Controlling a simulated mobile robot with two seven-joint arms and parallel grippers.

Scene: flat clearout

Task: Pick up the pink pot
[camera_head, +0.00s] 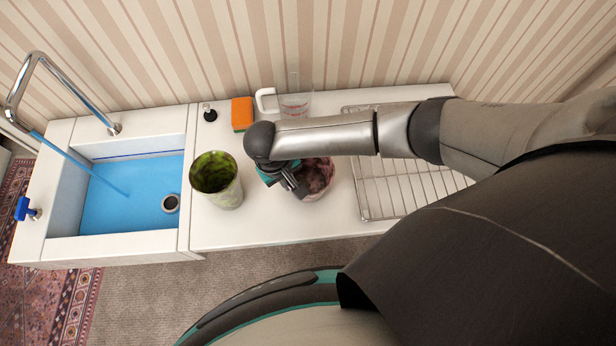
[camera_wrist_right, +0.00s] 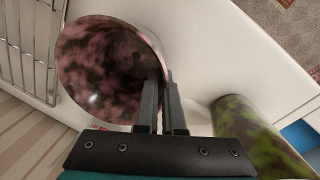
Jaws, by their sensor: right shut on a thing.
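The pink pot (camera_head: 319,176) stands on the white counter, mottled pink and dark, partly hidden behind my right arm in the head view. In the right wrist view the pink pot (camera_wrist_right: 105,62) shows its open mouth, with dark patches inside. My right gripper (camera_head: 294,186) is at the pot's left rim. In the right wrist view the right gripper (camera_wrist_right: 164,85) has one finger inside the pot and one outside, shut on its wall. My left gripper is not in view.
A green mottled pot (camera_head: 228,190) stands close left of the gripper. A wire rack (camera_head: 400,190) is at the right. Behind are a sponge (camera_head: 242,114) and a clear measuring jug (camera_head: 296,105). A sink with blue water (camera_head: 120,200) is at the left.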

